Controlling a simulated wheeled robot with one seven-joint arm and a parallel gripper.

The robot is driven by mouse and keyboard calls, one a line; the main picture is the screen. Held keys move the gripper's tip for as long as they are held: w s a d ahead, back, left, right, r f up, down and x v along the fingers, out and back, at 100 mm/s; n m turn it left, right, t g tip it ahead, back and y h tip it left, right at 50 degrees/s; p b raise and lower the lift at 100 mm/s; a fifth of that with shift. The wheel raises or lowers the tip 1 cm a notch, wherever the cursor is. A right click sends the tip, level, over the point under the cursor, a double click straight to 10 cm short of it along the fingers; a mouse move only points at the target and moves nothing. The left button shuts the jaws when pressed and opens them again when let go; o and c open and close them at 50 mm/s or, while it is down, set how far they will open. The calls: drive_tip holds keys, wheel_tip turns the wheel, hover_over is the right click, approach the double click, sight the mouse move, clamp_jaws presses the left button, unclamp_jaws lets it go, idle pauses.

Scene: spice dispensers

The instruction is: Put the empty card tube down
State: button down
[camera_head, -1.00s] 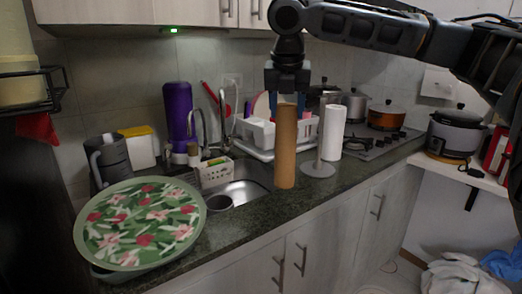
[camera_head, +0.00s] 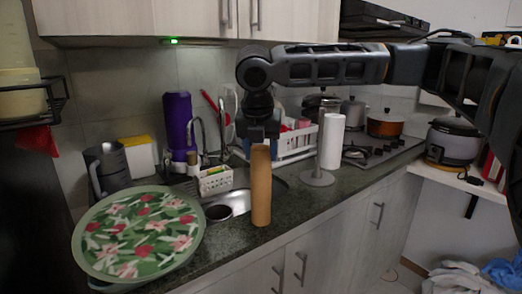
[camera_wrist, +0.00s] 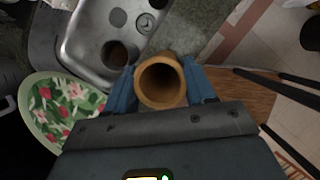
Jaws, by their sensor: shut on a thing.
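The empty card tube (camera_head: 261,190) is brown and upright, in front of the sink at the counter's front edge. In the wrist view I look down into its open, hollow top (camera_wrist: 160,82). My gripper (camera_head: 259,146) points down and is shut on the tube's upper end, with a blue finger on each side, as the wrist view also shows (camera_wrist: 160,90). I cannot tell whether the tube's lower end touches the dark counter (camera_head: 300,205) or hangs just in front of its edge.
A large green floral tray (camera_head: 140,230) covers the counter at left. A paper towel roll (camera_head: 332,142) on a grey-based stand is right of the tube. Behind are the sink (camera_head: 240,180), a white basket (camera_head: 215,180) and a dish rack (camera_head: 295,145). Bare counter shows between tube and stand.

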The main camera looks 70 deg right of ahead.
drive_tip(key=shift+f, duration=0.15)
drive_tip(key=shift+c, duration=1.9)
unclamp_jaws()
drive_tip(key=v, duration=1.2)
